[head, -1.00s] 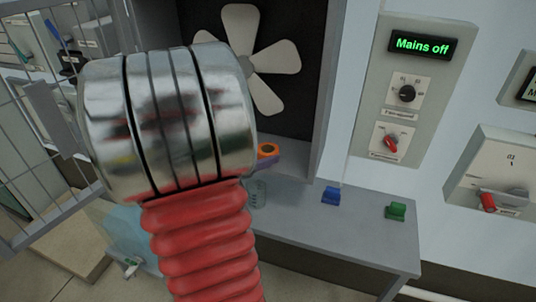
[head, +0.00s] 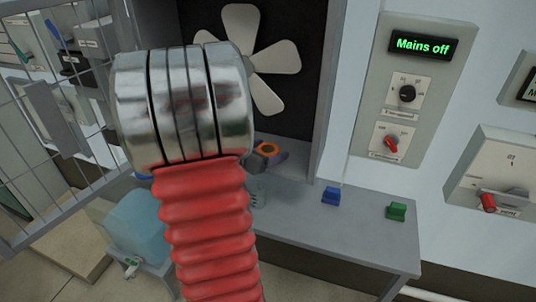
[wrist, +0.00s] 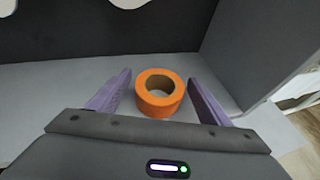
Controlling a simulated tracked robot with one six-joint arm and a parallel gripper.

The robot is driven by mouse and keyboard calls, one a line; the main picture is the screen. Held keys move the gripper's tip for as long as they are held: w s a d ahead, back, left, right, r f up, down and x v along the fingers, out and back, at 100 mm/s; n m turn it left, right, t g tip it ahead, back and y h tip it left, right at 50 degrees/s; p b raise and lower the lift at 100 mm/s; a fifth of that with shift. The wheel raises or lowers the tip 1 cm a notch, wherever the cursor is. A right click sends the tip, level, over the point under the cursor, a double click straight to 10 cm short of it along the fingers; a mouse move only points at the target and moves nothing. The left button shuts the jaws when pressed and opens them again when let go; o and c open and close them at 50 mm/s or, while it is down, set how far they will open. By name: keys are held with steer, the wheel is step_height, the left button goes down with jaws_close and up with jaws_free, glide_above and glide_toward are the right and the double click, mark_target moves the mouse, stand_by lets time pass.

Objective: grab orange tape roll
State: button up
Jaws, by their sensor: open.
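The orange tape roll (wrist: 159,104) lies flat on the grey surface at the foot of the fan housing. In the head view only part of the orange tape roll (head: 268,149) shows, beside my arm. My gripper (wrist: 158,88) is open in the wrist view, with one purple finger on each side of the roll. The roll sits between the fingers, with a gap visible on both sides. In the head view my silver and red arm hides most of the gripper.
A fan (head: 262,62) stands in a dark housing behind the roll. A blue block (head: 331,195) and a green block (head: 396,211) are on the grey bench (head: 345,235) to the right. A wire mesh door (head: 75,110) stands open at left. A panel (head: 412,90) reads "Mains off".

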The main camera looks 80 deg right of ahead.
steer(key=shift+c, duration=0.2)
steer(key=c, duration=1.1)
